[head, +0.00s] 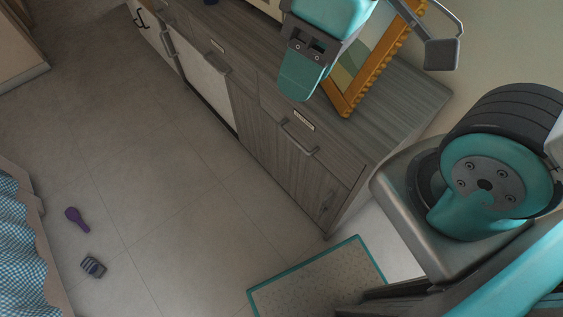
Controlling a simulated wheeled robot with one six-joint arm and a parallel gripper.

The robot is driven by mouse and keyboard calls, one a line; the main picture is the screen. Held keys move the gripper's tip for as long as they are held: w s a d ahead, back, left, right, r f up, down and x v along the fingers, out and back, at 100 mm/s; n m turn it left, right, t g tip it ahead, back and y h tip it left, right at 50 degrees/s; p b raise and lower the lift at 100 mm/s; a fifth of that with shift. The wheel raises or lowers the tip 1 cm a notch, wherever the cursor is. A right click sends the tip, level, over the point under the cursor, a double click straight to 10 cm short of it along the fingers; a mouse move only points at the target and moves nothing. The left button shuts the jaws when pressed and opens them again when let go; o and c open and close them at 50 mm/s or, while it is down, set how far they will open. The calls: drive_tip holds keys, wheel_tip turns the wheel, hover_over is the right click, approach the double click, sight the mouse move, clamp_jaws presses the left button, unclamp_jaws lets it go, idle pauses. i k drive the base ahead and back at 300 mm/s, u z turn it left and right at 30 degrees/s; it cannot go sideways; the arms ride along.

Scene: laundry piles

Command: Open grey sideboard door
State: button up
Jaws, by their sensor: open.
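The grey wood-grain sideboard (408,118) runs diagonally from the upper left to the right in the head view. Its near grey front (285,165) has a bar handle (300,138) under a small label, and appears shut. Farther left are a pale front panel (205,82) and more bar handles. My gripper (372,70) is at the top of the view, over the sideboard top, with its jaws apart. Part of it is cut off by the upper edge. It is not touching the near handle, and nothing shows held in it.
A gold-framed picture (372,60) stands on the sideboard behind my gripper. A teal-edged mat (315,280) lies on the floor by the sideboard's near end. A purple brush (76,218) and a small striped item (93,267) lie left, near blue checked cloth (18,235). The middle floor is clear.

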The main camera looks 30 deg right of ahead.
sight(319, 195)
drive_tip(key=k, duration=1)
drive_tip(key=z, duration=0.65)
drive_tip(key=i, duration=0.75)
drive_tip(key=u, duration=0.55)
